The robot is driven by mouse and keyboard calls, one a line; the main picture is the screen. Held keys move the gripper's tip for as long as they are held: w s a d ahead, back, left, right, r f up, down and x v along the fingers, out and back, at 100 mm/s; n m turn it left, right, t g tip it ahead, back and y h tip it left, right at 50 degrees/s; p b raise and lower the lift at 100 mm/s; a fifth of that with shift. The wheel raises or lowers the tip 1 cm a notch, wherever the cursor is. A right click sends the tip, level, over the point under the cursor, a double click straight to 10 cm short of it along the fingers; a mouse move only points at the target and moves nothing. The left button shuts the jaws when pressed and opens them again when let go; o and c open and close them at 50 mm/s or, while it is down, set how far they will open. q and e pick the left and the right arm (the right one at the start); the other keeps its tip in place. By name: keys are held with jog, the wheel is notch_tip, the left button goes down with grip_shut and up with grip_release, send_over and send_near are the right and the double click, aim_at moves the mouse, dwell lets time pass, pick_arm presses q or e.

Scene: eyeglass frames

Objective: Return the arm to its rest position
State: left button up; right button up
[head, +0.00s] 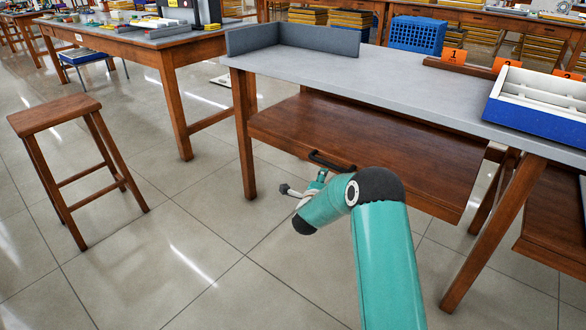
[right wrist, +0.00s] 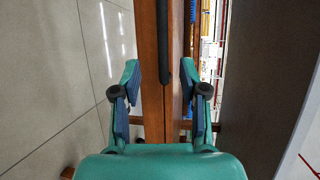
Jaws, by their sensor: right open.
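My right arm, teal with dark joints, comes up from the bottom of the head view. Its gripper (head: 302,190) is small and partly hidden behind the arm's own links, just below and left of the dark drawer handle (head: 332,163). In the right wrist view the gripper (right wrist: 161,85) is open, with nothing between its two fingers. The dark handle bar (right wrist: 164,42) shows beyond the fingertips, against a brown wooden front. I cannot tell how far apart they are. The wooden drawer (head: 380,145) is pulled out under the grey tabletop. My left gripper is not in view.
The grey-topped table (head: 400,88) has a low grey corner barrier (head: 320,40) and a blue-and-white tray (head: 535,110). Orange number markers (head: 453,56) stand at the back. A wooden stool (head: 58,113) stands left. The tiled floor (head: 200,230) between is clear.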

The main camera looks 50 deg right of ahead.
jog(key=w+a+f+n+t+y, duration=0.1)
jog(key=w+a+f+n+y, duration=0.15)
jog(key=a, duration=0.45)
jog(key=w+a+f+n+t+y, duration=0.1)
jog(key=w+a+f+n+y, duration=0.1)
jog(key=a+f, duration=0.35)
jog(key=w+a+f+n+t+y, duration=0.1)
jog(key=w+a+f+n+y, duration=0.1)
jog(key=a, duration=0.7)
jog(key=s+a+f+n+g+y, duration=0.1)
jog(key=s+a+f+n+y, duration=0.25)
jog(key=a, duration=0.45)
jog(key=s+a+f+n+g+y, duration=0.1)
jog(key=s+a+f+n+y, duration=0.15)
jog(key=a+f+n, duration=0.4)
jog(key=s+a+f+n+g+y, duration=0.1)
jog(key=s+a+n+g+y, duration=0.15)
jog(key=s+a+n, duration=0.4)
jog(key=s+a+f+n+g+y+p, duration=0.1)
jog(key=s+a+n+g, duration=0.2)
jog(key=s, duration=0.7)
jog(key=s+a+f+n+g+y, duration=0.1)
jog(key=s+a+n+g+y, duration=0.15)
jog(key=s+a, duration=0.5)
notch_tip(320, 180, up, 38)
jog(key=p, duration=3.8)
jog(key=shift+d+f+n, duration=0.15)
jog(key=shift+d+n, duration=0.2)
jog(key=shift+d, duration=0.1)
